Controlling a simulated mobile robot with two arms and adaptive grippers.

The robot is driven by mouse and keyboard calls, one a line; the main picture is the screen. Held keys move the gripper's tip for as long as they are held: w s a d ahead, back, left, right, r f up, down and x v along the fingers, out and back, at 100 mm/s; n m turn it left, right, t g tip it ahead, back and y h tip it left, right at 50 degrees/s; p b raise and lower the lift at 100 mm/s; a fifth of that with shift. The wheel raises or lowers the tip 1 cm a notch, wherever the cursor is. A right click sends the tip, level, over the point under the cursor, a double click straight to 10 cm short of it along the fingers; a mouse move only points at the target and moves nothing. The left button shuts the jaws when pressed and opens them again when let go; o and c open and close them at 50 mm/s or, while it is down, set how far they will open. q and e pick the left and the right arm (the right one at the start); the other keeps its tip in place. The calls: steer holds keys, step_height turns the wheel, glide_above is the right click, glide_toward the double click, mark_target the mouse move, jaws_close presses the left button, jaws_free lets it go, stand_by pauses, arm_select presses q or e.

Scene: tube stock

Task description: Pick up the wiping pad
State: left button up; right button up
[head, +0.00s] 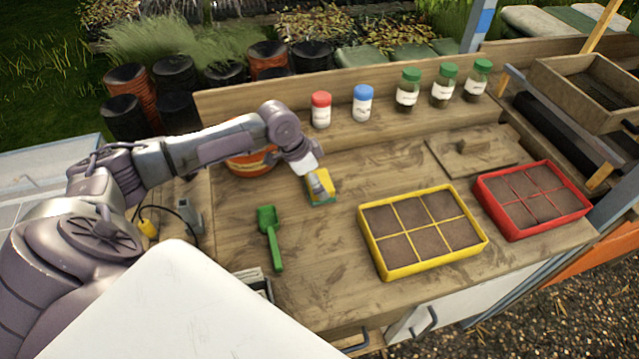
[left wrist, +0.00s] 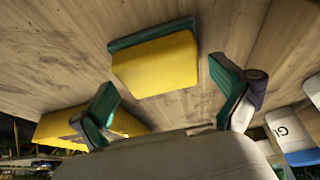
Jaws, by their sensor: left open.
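The wiping pad (head: 323,199) is a small yellow block with a green layer, lying on the wooden bench left of the yellow tray. It is partly hidden by my left gripper (head: 316,182) in the head view. In the left wrist view the whole pad (left wrist: 158,65) shows ahead, yellow with a green edge. My left gripper (left wrist: 163,76) is open, with one finger on each side of the pad's line and a visible gap to it on both sides. I cannot tell whether the fingers touch the bench. My right gripper is not in view.
A green scoop (head: 270,237) lies left of the pad, and an orange pot (head: 248,163) stands behind it. The yellow tray (head: 430,264) and red tray (head: 548,228) stand to the right. Several capped jars line the back shelf, including a red-capped jar (head: 321,112).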

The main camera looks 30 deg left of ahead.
mark_target(328, 180)
arm_select(q)
steer(key=c, duration=1)
steer(key=shift+r, duration=0.45)
steer(key=r, duration=0.1)
steer(key=r+b, duration=0.1)
steer(key=r, duration=0.1)
steer(key=shift+d+r, duration=0.2)
steer(key=shift+r, duration=0.1)
steer(key=s+d+r+b, duration=0.1)
steer(key=d+r, duration=0.5)
steer(key=d, duration=0.5)
steer(key=shift+r, duration=0.3)
steer(key=shift+d, duration=0.1)
